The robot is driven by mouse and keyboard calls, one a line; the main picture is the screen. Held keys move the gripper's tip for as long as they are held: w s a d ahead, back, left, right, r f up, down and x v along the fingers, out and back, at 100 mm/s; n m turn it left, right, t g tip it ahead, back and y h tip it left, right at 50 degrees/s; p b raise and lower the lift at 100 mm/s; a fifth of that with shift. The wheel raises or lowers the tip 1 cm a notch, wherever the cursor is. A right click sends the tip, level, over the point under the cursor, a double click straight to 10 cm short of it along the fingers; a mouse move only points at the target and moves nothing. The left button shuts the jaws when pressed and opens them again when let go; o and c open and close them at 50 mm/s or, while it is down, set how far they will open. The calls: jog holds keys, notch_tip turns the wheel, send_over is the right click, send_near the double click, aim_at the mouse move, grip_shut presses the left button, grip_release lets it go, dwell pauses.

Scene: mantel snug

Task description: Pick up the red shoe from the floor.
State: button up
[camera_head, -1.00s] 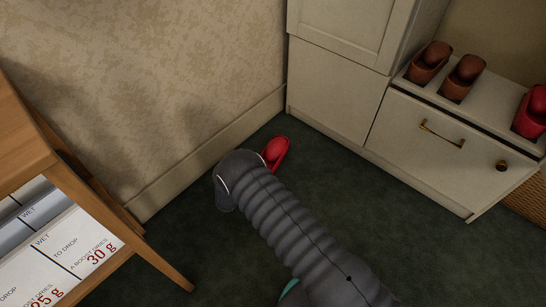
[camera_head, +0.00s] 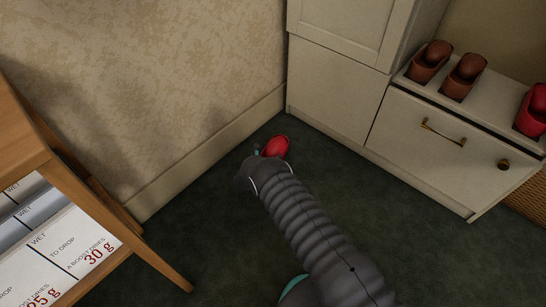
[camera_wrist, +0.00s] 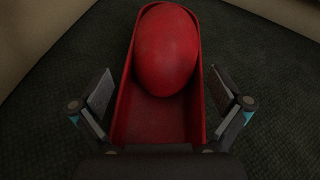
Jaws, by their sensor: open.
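The red shoe (camera_head: 275,147) lies on the dark green floor near the corner of the wall and the cabinet. In the wrist view the red shoe (camera_wrist: 166,60) fills the middle, its rounded toe pointing away and its open heel end close to me. My gripper (camera_wrist: 163,108) is open, with one pad on each side of the shoe's heel end. I cannot tell whether the pads touch it. In the head view my gripper is mostly hidden behind my grey arm, just in front of the shoe.
A cream cabinet (camera_head: 335,98) stands behind and right of the shoe. Brown shoes (camera_head: 463,76) and another red shoe (camera_head: 533,112) sit on its low drawer unit (camera_head: 450,150). A wooden table (camera_head: 22,135) stands at the left. Floor to the right of my arm is clear.

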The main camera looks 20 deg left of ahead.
jog(key=shift+w, duration=0.25)
jog(key=c, duration=1.2)
